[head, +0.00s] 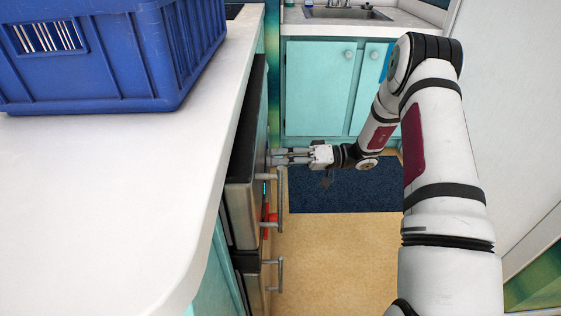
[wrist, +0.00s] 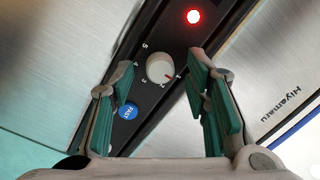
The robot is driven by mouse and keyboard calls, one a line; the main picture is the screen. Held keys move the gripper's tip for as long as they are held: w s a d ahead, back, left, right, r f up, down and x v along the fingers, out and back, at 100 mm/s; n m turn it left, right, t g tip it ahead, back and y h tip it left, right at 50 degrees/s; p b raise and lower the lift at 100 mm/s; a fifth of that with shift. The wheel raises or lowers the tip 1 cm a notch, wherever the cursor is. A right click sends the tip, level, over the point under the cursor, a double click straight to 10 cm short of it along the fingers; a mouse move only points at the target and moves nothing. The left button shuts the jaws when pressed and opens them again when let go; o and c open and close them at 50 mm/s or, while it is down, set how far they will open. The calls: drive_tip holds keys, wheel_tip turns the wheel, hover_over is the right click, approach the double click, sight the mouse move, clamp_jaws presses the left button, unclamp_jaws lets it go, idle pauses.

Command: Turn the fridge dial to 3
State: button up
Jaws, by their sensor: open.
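The fridge dial (wrist: 159,68) is a round white knob on a dark control strip in the wrist view, with the numbers 1 to 5 around it. Its red mark is at the lower right, near the 1; the exact setting is hard to read. My gripper (wrist: 160,77) is open, with its green-padded fingers on either side of the dial as seen in the picture. I cannot tell whether they touch it. In the head view my gripper (head: 284,157) is at the front of the fridge (head: 240,205), where the dial cannot be made out.
A blue FAST button (wrist: 128,111) and a lit red lamp (wrist: 194,16) flank the dial. Bar handles (head: 279,205) stick out from the steel front. A blue crate (head: 120,75) stands on the white counter (head: 120,200). The floor (head: 330,255) to the right is clear.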

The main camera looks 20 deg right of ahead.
clamp_jaws()
drive_tip(key=shift+m, duration=0.3)
drive_tip(key=shift+s+f+m+t+p, duration=0.1)
drive_tip(key=shift+m+t+p, duration=0.45)
drive_tip(key=shift+m+p, duration=2.95)
drive_tip(key=shift+s+f+m+t+p, duration=0.15)
drive_tip(key=shift+m+t, duration=0.4)
drive_tip(key=shift+m, duration=6.15)
drive_tip(key=shift+w, duration=0.1)
